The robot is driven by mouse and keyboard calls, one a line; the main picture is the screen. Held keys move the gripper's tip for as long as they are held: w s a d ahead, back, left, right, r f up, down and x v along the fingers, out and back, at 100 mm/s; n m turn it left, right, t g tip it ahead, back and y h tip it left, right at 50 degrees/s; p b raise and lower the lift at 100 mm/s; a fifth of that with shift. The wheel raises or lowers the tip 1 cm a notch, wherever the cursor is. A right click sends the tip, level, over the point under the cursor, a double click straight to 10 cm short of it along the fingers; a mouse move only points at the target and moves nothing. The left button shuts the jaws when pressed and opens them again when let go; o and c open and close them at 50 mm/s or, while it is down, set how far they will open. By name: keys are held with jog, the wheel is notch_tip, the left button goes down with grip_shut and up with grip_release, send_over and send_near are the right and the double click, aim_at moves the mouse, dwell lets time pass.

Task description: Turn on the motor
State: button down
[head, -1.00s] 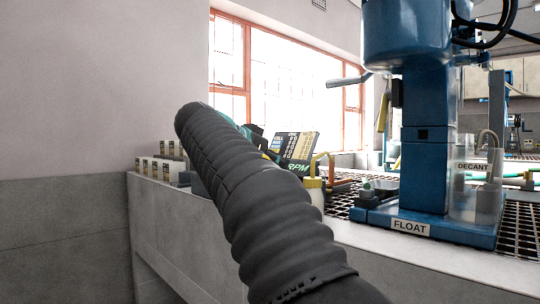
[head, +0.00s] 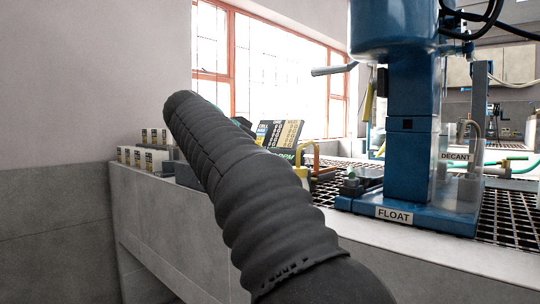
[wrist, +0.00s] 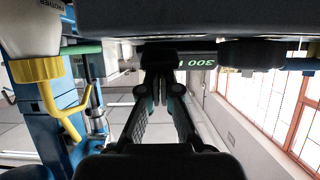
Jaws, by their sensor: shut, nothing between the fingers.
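The blue flotation machine (head: 408,130) stands on the bench right of centre in the head view, with a plate reading FLOAT at its base. A dark panel with yellow labels (head: 283,132) shows behind my arm, with part of an RPM marking below it. In the wrist view, a dark housing (wrist: 190,18) fills the top, with a green 300 readout (wrist: 202,63) upside down and a round black knob (wrist: 250,54). My gripper (wrist: 162,88) is shut and empty, its tips close below a black block on the housing. Contact cannot be told. My arm hides the gripper in the head view.
White-labelled small boxes (head: 145,157) stand at the bench's left end. Metal grating (head: 512,215) lies right of the machine. The window (head: 270,75) is behind.

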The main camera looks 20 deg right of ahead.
jog(key=shift+s+a+f, duration=0.1)
jog(key=shift+a, duration=0.05)
jog(key=shift+s+a+f, duration=0.15)
jog(key=shift+s+a, duration=0.1)
jog(key=shift+a, duration=0.25)
jog(key=shift+a+r, duration=0.15)
jog(key=shift+r, duration=0.25)
jog(key=r+p, duration=0.1)
jog(key=a+r+p, duration=0.1)
jog(key=s+r+p, duration=0.1)
jog(key=r, duration=0.1)
jog(key=shift+a, duration=0.3)
jog(key=f+v, duration=0.1)
jog(key=v, duration=0.8)
jog(key=shift+a+p, duration=0.35)
jog(key=shift+s, duration=0.15)
